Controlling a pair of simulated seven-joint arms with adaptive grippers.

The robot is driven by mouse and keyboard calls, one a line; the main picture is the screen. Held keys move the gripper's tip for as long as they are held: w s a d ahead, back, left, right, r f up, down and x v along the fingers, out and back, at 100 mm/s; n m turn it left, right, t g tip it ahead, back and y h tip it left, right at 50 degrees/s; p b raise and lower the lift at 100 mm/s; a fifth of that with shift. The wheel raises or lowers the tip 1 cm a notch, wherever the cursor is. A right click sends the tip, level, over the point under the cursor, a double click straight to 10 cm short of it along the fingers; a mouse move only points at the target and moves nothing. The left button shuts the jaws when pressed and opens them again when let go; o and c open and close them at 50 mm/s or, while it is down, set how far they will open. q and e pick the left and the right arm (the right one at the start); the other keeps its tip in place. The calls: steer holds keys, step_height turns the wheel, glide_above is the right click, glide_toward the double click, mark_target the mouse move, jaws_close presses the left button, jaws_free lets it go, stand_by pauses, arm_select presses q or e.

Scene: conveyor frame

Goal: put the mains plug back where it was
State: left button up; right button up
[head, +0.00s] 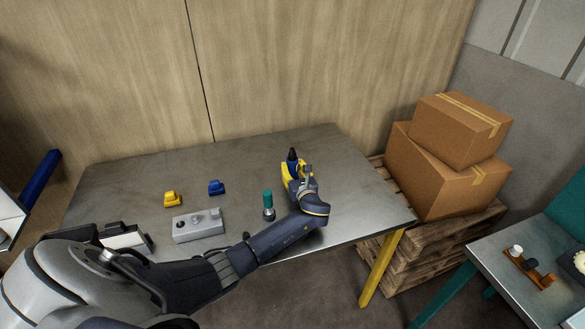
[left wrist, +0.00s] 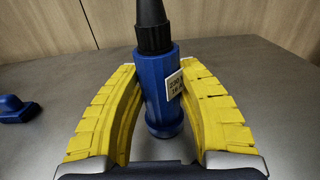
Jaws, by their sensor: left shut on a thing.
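The mains plug is a blue cylinder with a black tapered end and a small white label. It stands upright in the middle of the left wrist view (left wrist: 161,85). In the head view only its dark top (head: 292,154) shows clearly above the fingers. My left gripper (head: 291,172) is shut on the plug, with its yellow ribbed fingers on both sides of it in the left wrist view (left wrist: 163,95). I cannot tell whether the plug's lower end touches the table. A blue connector-like piece (head: 216,187) and a yellow one (head: 172,199) sit further left. My right gripper is not in view.
The grey metal table (head: 320,145) is mostly clear at the back. A grey box with knobs (head: 198,228) and a teal-handled item (head: 268,201) stand near the front. Cardboard boxes (head: 440,170) on a pallet are right of the table. Another table (head: 510,290) is far right.

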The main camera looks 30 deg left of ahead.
arm_select(q)
steer(key=shift+f, duration=0.15)
steer(key=o, duration=1.2)
steer(key=shift+o, duration=0.2)
steer(key=v, duration=1.2)
steer(key=shift+r, duration=0.2)
